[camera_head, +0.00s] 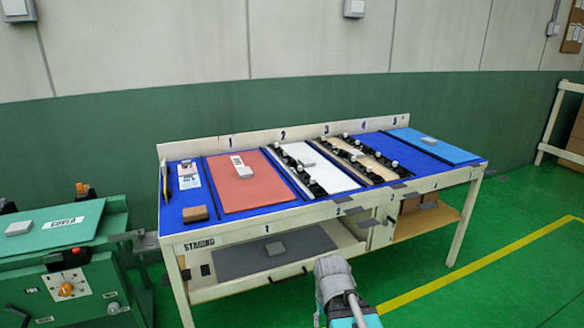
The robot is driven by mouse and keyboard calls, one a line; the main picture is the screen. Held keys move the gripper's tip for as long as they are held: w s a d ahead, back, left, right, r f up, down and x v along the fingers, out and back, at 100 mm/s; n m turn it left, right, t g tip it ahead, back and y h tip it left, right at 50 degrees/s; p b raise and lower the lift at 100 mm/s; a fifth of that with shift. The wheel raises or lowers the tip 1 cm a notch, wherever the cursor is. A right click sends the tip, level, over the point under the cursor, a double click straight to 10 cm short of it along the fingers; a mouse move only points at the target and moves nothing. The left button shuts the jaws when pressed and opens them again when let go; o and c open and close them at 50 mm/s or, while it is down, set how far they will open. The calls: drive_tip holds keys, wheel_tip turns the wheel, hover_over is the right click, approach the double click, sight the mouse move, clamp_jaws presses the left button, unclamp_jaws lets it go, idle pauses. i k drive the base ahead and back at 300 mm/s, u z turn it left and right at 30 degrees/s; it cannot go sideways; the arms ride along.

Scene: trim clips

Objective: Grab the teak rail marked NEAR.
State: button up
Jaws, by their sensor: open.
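No mark reading NEAR can be made out, and I cannot tell which piece is the teak rail. Dark rails with pale round knobs run along both long sides of a white panel (336,179) and a tan panel (378,172) on the bench's blue top. A small brown block (195,213) lies at the front left of the top. A grey and teal part of my arm shows at the bottom centre. My gripper's fingers are not in view.
The bench (323,208) has numbered bays. A red panel (262,196) lies left, a blue panel (450,152) right. A dark grey sheet (230,263) lies on the lower shelf. A green machine (65,278) stands left. Green floor (530,235) is clear at right.

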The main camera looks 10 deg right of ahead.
sight(309, 182)
drive_tip(key=k, duration=1.25)
drive_tip(key=u, duration=0.35)
drive_tip(key=i, duration=0.7)
drive_tip(key=u, duration=0.6)
drive_tip(key=i, duration=1.55)
drive_tip(key=z, duration=0.6)
